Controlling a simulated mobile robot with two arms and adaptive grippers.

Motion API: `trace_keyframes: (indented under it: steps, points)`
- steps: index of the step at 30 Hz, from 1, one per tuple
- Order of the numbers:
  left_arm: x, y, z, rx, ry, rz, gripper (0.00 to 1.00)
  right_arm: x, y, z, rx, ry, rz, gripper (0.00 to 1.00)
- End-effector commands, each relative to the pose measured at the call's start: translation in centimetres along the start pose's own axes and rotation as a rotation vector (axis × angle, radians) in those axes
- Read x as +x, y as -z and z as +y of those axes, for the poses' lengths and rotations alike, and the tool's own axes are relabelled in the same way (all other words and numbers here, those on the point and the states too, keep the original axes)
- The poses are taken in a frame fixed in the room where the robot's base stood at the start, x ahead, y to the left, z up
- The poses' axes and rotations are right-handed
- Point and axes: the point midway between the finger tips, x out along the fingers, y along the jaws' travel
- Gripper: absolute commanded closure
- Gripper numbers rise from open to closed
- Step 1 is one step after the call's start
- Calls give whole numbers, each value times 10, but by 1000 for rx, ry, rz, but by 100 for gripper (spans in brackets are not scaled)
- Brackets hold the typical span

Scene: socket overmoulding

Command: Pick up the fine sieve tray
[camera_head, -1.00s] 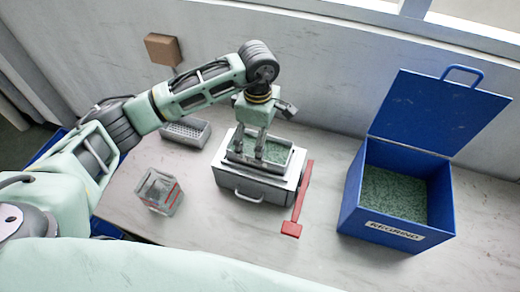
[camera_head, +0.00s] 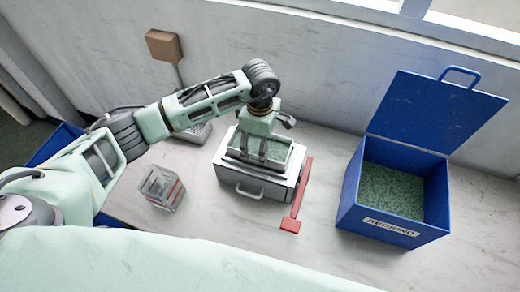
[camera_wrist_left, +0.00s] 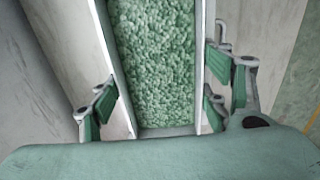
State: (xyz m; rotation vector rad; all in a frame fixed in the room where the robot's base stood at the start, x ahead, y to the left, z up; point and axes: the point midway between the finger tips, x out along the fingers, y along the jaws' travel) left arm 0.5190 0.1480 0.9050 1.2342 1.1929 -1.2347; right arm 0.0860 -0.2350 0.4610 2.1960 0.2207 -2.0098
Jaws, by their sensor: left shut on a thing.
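The fine sieve tray (camera_head: 276,151) is a narrow, light-rimmed tray filled with green granules. It is at the top of a grey metal box (camera_head: 262,187) in the middle of the table. My left gripper (camera_head: 264,155) points down at it and is shut on it. In the left wrist view, the finger pads (camera_wrist_left: 160,108) stand on either side of the tray (camera_wrist_left: 201,60), across its width. I cannot tell whether the tray is resting or slightly raised. My right gripper is not in view.
A blue bin (camera_head: 378,218) with an open lid and green granules stands right. A red tool (camera_head: 298,200) lies beside the box. A clear container (camera_head: 161,188) stands left. A perforated grey tray (camera_head: 196,134) is partly hidden behind my left arm. The table front right of centre is clear.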

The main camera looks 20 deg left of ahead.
Motion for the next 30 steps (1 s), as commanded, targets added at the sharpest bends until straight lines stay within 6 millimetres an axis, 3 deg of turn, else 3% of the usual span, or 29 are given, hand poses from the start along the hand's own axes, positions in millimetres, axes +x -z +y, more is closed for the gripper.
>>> trace_keyframes:
  steps: [9, 20, 27, 30]
  points:
    - [-2, 0, 1, 0, -3, -1, 72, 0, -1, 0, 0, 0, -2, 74]
    - [-7, 0, 2, 0, -5, -1, 72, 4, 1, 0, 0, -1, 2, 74]
    - [-39, 0, 2, 1, -9, -1, 72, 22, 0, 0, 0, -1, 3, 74]
    - [-51, -23, -4, 8, -7, -4, 72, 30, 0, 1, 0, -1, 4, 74]
